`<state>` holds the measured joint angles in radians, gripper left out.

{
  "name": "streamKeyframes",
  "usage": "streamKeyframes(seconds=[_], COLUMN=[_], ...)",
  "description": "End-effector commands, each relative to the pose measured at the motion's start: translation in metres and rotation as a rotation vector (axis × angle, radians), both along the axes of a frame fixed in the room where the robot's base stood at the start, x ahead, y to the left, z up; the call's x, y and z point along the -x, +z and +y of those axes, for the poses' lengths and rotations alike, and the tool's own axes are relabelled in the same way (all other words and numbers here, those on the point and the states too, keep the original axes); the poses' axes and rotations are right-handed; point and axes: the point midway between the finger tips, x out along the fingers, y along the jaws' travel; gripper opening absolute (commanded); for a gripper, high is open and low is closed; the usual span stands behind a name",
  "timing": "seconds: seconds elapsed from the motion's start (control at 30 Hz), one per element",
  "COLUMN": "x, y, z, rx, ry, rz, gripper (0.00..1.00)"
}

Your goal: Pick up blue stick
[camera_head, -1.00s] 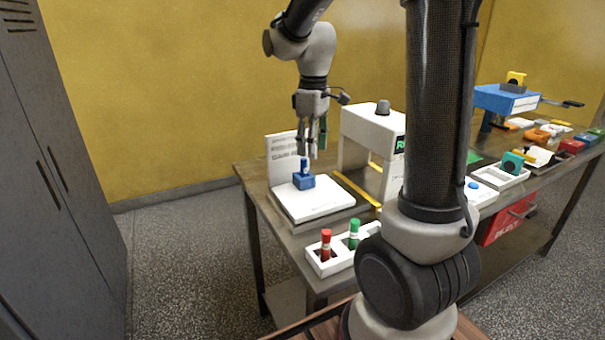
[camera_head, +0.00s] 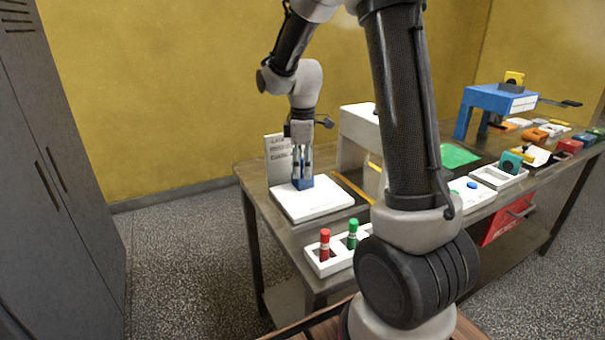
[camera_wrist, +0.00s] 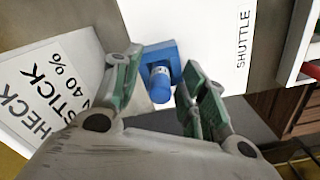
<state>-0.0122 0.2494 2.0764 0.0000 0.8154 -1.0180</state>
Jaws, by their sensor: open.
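The blue stick (camera_wrist: 159,84) stands in a blue block (camera_wrist: 163,57) on a white plate (camera_head: 322,203) marked SHUTTLE at the left end of the table. The wrist view shows the stick almost end-on. My gripper (camera_head: 302,166) points down over the block. Its fingers are open, one on each side of the stick in the wrist view, with a gap still showing beside it. In the head view the fingers hide most of the stick, and the block (camera_head: 304,183) shows just below.
A white sign (camera_head: 278,158) stands behind the plate. A white frame (camera_head: 357,135) rises to its right. In front, a white tray (camera_head: 317,267) holds a red stick (camera_head: 324,244) and a green stick (camera_head: 352,234). A blue stand (camera_head: 500,97) and several small items are farther right.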

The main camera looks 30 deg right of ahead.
Motion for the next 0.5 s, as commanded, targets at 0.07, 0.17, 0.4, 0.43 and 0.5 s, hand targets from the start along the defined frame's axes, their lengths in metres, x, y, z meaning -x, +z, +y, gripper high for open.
streamKeyframes(seconds=[0.07, 0.17, 0.4, 0.43, 0.5], x=[0.0, 0.0001, 0.0001, 0.0001, 0.0001], y=[0.0003, 0.0004, 0.0006, 0.0006, 0.0007], z=[0.0, 0.0, 0.0, 0.0, 0.0], rx=[0.0, 0.0, 0.0, 0.0, 0.0], ry=[0.0, 0.0, -0.001, -0.001, -0.001], rz=[0.0, 0.0, 0.0, 0.0, 0.0], gripper=[0.43, 0.34, 0.0, 0.0, 0.0])
